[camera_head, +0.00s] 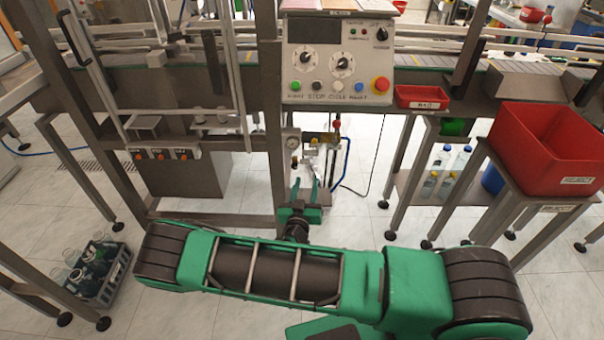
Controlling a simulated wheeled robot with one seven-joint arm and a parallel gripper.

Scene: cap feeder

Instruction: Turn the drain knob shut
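A small air-service unit (318,141) with brass-coloured fittings hangs on the machine frame below the control panel. A round gauge (292,139) sits at its left, with a small bowl-like part below it. The drain knob is too small to make out for sure among these parts. My gripper (305,184) is just below the unit, its two green fingers pointing up and away. The fingers are apart with nothing visible between them. I cannot tell whether they touch any part of the unit.
The control panel (338,62) with dials and a red button is above. A frame post (272,125) stands close left of the unit, and a blue hose (347,158) hangs at its right. A red bin (548,142) stands right, and a bottle crate (98,276) sits on the floor left.

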